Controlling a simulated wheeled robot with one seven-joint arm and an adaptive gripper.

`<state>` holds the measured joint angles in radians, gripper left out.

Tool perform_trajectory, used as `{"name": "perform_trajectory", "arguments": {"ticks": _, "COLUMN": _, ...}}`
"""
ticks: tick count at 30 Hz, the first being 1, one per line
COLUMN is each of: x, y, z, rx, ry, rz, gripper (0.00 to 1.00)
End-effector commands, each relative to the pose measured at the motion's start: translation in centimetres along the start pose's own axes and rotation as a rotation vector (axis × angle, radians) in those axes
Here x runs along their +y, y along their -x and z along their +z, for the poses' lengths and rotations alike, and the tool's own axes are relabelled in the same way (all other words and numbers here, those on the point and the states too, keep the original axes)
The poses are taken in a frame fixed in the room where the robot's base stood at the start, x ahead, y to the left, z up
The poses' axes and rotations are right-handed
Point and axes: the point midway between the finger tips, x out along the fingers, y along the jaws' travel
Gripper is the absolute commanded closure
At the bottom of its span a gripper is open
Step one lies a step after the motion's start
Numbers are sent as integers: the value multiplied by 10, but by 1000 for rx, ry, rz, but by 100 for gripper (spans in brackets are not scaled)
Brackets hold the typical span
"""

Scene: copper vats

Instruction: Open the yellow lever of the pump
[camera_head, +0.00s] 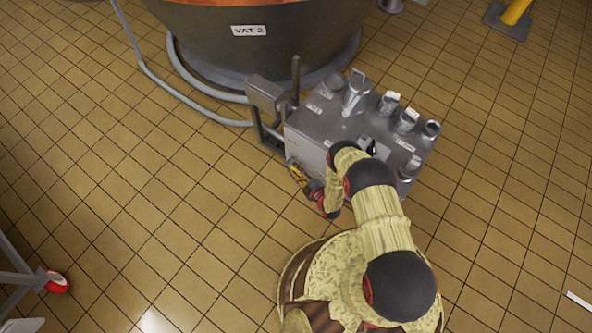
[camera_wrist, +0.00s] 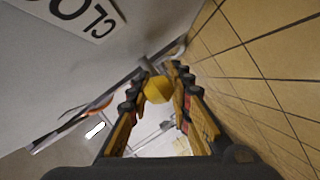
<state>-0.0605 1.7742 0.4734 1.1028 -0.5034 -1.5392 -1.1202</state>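The pump (camera_head: 330,120) is a grey metal box with several pipe stubs on top, beside the vat in the head view. In the wrist view its grey side (camera_wrist: 60,75) fills the left, with a partly seen label (camera_wrist: 78,14) reading "CLO". The yellow lever's rounded end (camera_wrist: 158,90) shows between my fingers in the wrist view; its shaft is mostly hidden. My gripper (camera_head: 297,172) is low at the pump's near left side in the head view. Its fingers flank the yellow end and look spread; firm contact is not clear.
A dark vat (camera_head: 265,45) marked "VAT 2" stands behind the pump, with a grey hose (camera_head: 150,70) around its base. An orange-red part (camera_wrist: 97,108) is on the pump's side. Tiled floor (camera_head: 130,210) is clear to the left; a red-wheeled frame (camera_head: 55,283) stands far left.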

Motion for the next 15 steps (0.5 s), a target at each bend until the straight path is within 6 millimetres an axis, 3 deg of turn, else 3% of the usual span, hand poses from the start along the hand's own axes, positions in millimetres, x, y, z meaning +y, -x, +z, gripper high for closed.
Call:
{"name": "perform_trajectory", "arguments": {"ticks": 8, "x": 0, "y": 0, "z": 0, "rx": 0, "ry": 0, "rz": 0, "gripper": 100}}
{"name": "perform_trajectory", "arguments": {"ticks": 15, "x": -1, "y": 0, "z": 0, "rx": 0, "ry": 0, "rz": -1, "gripper": 100}}
